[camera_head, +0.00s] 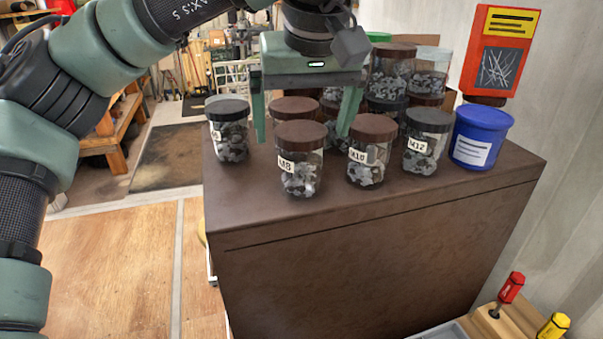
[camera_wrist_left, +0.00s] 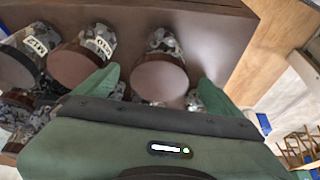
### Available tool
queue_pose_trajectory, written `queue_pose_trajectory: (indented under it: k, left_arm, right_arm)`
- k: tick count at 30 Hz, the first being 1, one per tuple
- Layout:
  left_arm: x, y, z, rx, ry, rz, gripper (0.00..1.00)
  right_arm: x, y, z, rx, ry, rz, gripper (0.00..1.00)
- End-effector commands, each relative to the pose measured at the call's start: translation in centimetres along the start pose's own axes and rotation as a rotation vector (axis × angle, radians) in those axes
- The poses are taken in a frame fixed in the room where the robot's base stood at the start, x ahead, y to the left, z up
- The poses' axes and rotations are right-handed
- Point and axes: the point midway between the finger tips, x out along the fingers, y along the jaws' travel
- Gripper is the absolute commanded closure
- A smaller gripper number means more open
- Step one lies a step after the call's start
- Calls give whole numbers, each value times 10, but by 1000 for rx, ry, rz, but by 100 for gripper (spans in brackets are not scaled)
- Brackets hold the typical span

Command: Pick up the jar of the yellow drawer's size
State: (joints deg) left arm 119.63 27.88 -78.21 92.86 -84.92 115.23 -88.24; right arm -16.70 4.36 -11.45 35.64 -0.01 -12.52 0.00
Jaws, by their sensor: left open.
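Several clear jars of grey metal pieces stand upright on a brown cabinet top (camera_head: 225,205). In front are a brown-lidded jar marked M8 (camera_head: 300,178), a brown-lidded jar marked M10 (camera_head: 368,165) and a dark-lidded jar marked M12 (camera_head: 424,150). A black-lidded jar (camera_head: 230,140) at the left has a partly readable label. No yellow drawer shows. My left gripper (camera_head: 302,130) is open and empty, fingers down, over the M8 jar. In the left wrist view, the M8 jar's lid (camera_wrist_left: 160,80) lies between the fingers; M10 (camera_wrist_left: 80,65) and M12 (camera_wrist_left: 22,65) are to its left.
More jars crowd behind the front row, partly hidden by my gripper. A blue tub (camera_head: 480,140) stands at the right end, near the wall. A red box (camera_head: 497,55) is behind it. Red and yellow-handled tools (camera_head: 509,290) are at lower right. The cabinet's front strip is clear.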

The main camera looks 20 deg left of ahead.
Motion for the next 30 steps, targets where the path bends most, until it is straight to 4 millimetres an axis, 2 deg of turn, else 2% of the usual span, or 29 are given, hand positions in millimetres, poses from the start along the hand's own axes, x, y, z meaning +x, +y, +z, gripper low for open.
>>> queue_pose_trajectory:
  k: [1, 3, 6, 9, 12, 16, 20, 23, 30]
  left_arm:
    - [4, 0, -1, 1, -4, 0, 3]
    - [11, 0, -3, 0, -5, 0, 3]
    - [24, -1, -6, 0, -6, -1, 3]
    - [38, -1, -7, 0, -3, -2, 3]
    - [48, -1, -6, -1, -3, -1, 3]
    - [53, -1, -6, -1, -1, 1, 3]
    - [53, 0, -6, -1, -1, 1, 3]
    - [53, 0, -6, -1, -1, 2, 25]
    - [53, 0, -6, -1, -1, 1, 92]
  right_arm:
    - [-4, -1, 12, 0, -18, -2, 64]
    - [-8, -2, 24, -1, -36, -3, 64]
    - [-17, -2, 31, -1, -46, -3, 64]
    - [-22, 0, 27, -2, -42, -1, 64]
    - [-24, 2, 13, -2, -22, 2, 64]
    - [-24, 5, -6, -2, 7, 5, 64]
    - [-23, 5, -7, -2, 9, 5, 64]
    - [-23, 4, -2, -2, 0, 4, 64]
    - [-24, 2, 12, -2, -20, 2, 64]
